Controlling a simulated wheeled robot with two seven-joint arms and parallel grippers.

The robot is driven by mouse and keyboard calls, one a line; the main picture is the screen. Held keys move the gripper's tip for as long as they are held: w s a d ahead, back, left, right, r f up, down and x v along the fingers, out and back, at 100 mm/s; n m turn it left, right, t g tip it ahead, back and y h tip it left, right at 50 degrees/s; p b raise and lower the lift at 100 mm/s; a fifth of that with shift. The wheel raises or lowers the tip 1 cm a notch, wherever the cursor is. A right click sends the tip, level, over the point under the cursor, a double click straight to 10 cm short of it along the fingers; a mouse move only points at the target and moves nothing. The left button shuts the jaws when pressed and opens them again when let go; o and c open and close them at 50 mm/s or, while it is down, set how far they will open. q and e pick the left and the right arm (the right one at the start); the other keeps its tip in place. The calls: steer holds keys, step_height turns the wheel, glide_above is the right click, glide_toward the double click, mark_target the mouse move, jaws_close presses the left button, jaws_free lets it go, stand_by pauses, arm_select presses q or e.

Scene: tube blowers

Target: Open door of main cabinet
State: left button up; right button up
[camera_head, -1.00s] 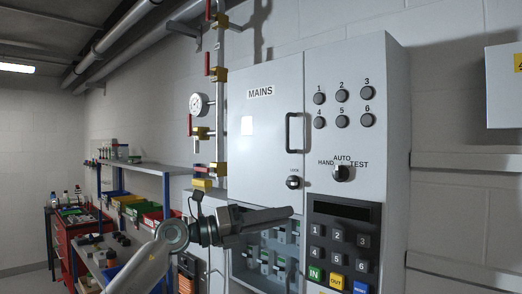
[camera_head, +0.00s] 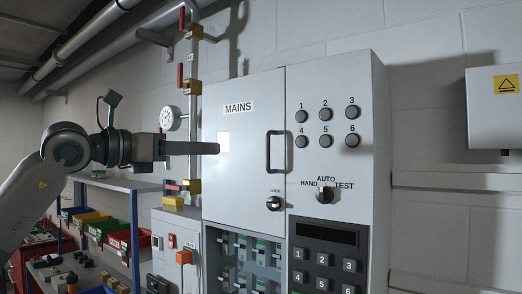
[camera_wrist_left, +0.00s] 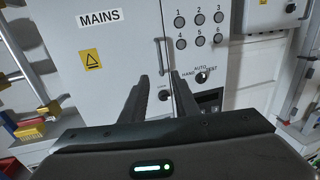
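The main cabinet's door (camera_head: 240,180) is pale grey, carries a MAINS label and is closed flush. Its vertical bar handle (camera_head: 275,152) is near the right edge, with a LOCK knob (camera_head: 274,203) below. My left gripper (camera_head: 217,148) is in front of the door, left of the handle in the head view and at about its height. In the left wrist view the gripper (camera_wrist_left: 169,76) shows two fingers apart with nothing between them. The handle (camera_wrist_left: 162,55) appears just beyond the fingertips, not touched. My right gripper is not in view.
To the right of the door are round buttons (camera_head: 325,115), a selector switch (camera_head: 324,195) and a keypad (camera_head: 322,262). Yellow-fitted pipes and a gauge (camera_head: 170,118) stand left of the cabinet. An open breaker compartment (camera_head: 245,262) lies below the door.

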arm_select(q)
steer(key=shift+w, duration=0.1)
steer(key=p, duration=0.9)
glide_toward(262, 149)
steer(key=s+d, duration=0.1)
steer(key=d, duration=0.5)
steer(key=shift+x, duration=0.85)
steer(key=shift+s+d+f, duration=0.1)
steer(key=shift+s, duration=0.05)
jaws_close()
